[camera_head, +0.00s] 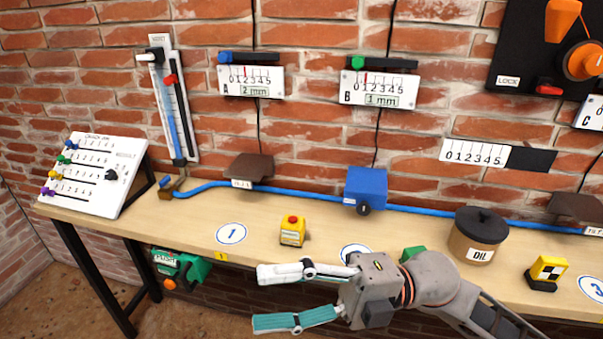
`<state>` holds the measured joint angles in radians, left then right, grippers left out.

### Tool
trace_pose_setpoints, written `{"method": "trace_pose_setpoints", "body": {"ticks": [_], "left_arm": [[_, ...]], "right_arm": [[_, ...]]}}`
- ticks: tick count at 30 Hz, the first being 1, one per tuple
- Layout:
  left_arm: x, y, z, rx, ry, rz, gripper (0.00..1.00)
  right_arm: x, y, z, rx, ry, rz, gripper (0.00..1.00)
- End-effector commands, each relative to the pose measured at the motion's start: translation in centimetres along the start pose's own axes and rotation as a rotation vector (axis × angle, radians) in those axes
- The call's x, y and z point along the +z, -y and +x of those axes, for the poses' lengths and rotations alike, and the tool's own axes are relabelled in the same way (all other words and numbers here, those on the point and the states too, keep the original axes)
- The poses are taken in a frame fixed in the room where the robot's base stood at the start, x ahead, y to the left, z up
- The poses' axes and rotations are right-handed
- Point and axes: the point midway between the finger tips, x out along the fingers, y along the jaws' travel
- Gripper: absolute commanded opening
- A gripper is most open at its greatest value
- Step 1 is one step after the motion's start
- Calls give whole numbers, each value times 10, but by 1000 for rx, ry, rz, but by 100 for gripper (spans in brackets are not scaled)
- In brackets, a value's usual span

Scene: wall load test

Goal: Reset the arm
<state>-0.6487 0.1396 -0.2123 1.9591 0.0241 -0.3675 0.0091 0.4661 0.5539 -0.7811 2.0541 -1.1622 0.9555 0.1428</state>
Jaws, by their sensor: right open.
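My right gripper (297,294) is at the front edge of the workbench, right of the picture's middle. Its fingers point left, one white and one teal, spread apart with nothing between them. Its arm comes in from the lower right and covers part of the bench edge and most of a second round marker. My left gripper does not show.
The wooden bench (190,209) runs along a brick wall. On it stand a yellow box with a red button (293,231), a blue block (366,188), an OIL pot (480,236) and a yellow-black marker block (547,272). A sloped panel (95,174) stands left. A green device (180,270) hangs below.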

Motion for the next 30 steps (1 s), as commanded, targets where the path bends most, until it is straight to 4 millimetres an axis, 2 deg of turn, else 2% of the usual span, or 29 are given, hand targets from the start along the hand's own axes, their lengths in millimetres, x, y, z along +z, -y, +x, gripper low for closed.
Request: {"method": "trace_pose_setpoints", "body": {"ticks": [4,8,11,15,19,22,27,30], "left_arm": [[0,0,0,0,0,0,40],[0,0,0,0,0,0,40],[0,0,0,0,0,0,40],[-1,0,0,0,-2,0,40],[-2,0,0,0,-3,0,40],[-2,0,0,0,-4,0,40],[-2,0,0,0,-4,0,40],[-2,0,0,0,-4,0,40]], "right_arm": [[40,-11,-17,267,223,142,58],[80,3,-56,455,456,288,58],[105,33,-97,569,654,419,58],[121,102,-160,679,936,621,58],[112,170,-207,725,1151,790,58],[95,222,-236,738,1295,913,58],[45,306,-274,731,1513,1119,58],[15,344,-286,718,1607,1218,58]]}}
